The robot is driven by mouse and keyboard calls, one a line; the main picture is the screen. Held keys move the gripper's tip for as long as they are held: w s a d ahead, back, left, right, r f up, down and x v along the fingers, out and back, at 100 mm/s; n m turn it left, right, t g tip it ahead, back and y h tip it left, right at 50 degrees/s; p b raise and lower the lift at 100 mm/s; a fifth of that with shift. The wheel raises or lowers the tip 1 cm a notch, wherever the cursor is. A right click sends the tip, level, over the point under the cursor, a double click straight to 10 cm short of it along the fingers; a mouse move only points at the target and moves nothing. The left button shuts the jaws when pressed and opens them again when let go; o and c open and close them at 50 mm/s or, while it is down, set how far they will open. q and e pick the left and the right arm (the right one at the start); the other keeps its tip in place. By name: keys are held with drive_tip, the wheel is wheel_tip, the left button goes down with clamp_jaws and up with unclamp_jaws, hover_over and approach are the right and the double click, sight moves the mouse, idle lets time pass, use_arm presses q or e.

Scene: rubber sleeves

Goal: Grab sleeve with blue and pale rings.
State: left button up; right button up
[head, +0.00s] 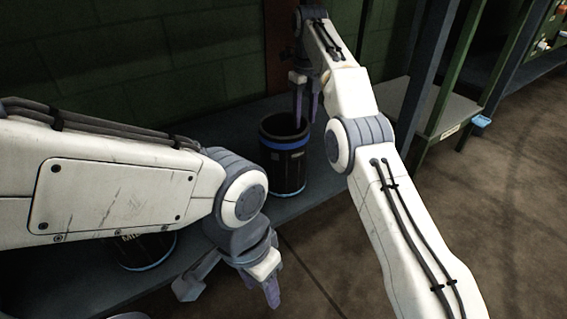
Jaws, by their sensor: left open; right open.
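A dark cylindrical sleeve (287,172) with a broad blue ring near the top and thin pale rings stands upright on a dark grey shelf (215,112). Its top is open. My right gripper (307,118) is open and points down at the sleeve's far right rim. One finger overlaps the mouth in the picture and the other shows just right of it. I cannot tell if they touch the wall. My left gripper (232,286) is open and empty, low in front of the shelf, away from this sleeve.
Another dark sleeve (148,250) with a pale lower ring stands on the shelf, mostly hidden behind my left arm. A green block wall (150,50) is behind the shelf. Metal posts (428,70) rise at right. The brown floor (500,220) is clear.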

wheel_tip(320, 180, down, 6)
drive_tip(key=b, duration=0.4)
drive_tip(key=shift+a, duration=0.15)
clamp_jaws()
drive_tip(key=shift+r, duration=0.15)
idle(1.1)
